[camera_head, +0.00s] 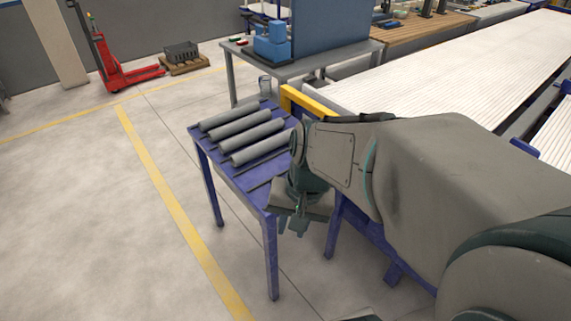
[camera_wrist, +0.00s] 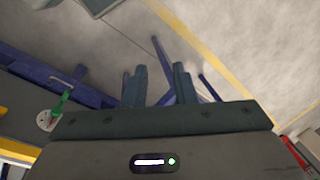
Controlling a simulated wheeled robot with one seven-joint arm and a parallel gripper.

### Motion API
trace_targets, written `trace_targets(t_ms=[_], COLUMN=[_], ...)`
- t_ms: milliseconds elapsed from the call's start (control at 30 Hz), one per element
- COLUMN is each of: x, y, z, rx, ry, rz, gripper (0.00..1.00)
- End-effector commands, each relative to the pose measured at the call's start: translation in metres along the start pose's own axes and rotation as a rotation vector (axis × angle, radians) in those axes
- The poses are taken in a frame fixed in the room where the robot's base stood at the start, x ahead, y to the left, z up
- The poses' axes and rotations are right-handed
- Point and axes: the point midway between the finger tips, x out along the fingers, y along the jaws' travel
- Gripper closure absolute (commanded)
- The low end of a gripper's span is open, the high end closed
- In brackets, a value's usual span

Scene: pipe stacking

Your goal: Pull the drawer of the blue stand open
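The blue stand (camera_head: 232,178) is left of my arm in the head view, with several grey pipes (camera_head: 250,136) lying side by side on its top. My gripper (camera_head: 292,228) hangs near the stand's front right corner, pointing down. In the wrist view my gripper (camera_wrist: 158,80) has its two fingers apart, with nothing held between them. Blue beams (camera_wrist: 30,65) of the stand show beyond the fingers in the wrist view. A thin grey bar that may be a handle (camera_wrist: 64,79) shows there at the left. I cannot make out the drawer front, and my arm covers the stand's right side.
A yellow-edged conveyor (camera_head: 450,65) runs behind the stand, with a grey table (camera_head: 345,52) at the back. A red pallet jack (camera_head: 125,76) stands at the far left. The floor left of the stand is clear, with a yellow line (camera_head: 165,190).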

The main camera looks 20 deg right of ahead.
Motion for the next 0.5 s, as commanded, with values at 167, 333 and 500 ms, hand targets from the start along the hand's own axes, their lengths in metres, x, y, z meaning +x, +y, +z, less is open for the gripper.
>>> trace_targets(t_ms=[167, 333, 500], x=[0.074, 0.126, 0.173], y=[-0.003, -0.007, -0.005], z=[-0.019, -0.044, -0.079], rx=[0.443, 0.862, 1.268], ry=[-0.225, -0.445, -0.691], rz=[-0.105, -0.214, -0.334], gripper=[0.76, 0.76, 0.76])
